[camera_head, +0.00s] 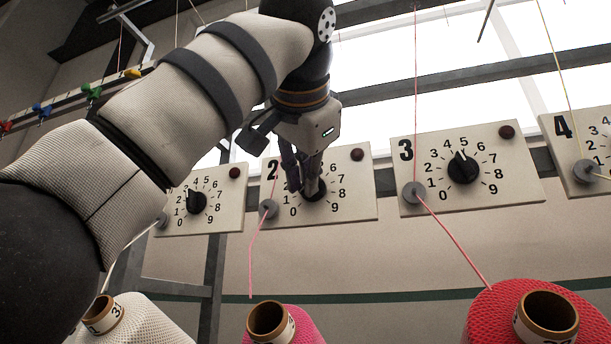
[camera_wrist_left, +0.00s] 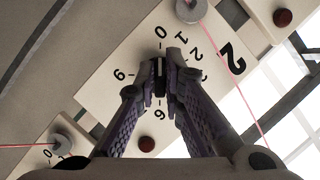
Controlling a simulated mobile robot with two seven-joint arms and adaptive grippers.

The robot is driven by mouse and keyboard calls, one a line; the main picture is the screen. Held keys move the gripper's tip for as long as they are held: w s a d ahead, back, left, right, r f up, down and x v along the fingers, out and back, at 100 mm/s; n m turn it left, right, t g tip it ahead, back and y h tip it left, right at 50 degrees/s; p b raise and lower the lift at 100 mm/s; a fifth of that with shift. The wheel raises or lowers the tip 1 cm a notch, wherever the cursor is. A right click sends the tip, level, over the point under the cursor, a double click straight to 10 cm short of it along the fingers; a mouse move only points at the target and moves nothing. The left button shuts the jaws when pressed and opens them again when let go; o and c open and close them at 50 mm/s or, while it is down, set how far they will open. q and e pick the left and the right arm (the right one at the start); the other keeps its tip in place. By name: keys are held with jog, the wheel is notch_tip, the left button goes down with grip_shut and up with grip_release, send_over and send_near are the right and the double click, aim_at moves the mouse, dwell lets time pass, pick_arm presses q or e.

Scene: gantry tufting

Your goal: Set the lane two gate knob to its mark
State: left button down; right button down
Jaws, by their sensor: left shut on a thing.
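The lane two panel (camera_head: 364,207) is a white plate with a large 2 and a dial numbered 0 to 9. My left gripper (camera_head: 306,186) is at its centre, shut on the black gate knob (camera_head: 316,193). The fingers cover much of the knob and part of the scale in the head view. In the left wrist view, the knob (camera_wrist_left: 158,73) sits between the fingertips of the left gripper (camera_wrist_left: 166,68), over the panel (camera_wrist_left: 100,88). I cannot tell which number its pointer faces, nor make out a set mark. My right gripper is not in view.
The lane three panel (camera_head: 520,190) is to the right, and another panel (camera_head: 232,215) to the left. Yarn cones, including a red one (camera_head: 490,318), stand below. A dark rail runs behind.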

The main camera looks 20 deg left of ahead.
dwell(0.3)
pick_arm(q)
jog(key=c, duration=1.7)
grip_release()
jog(key=v, duration=1.2)
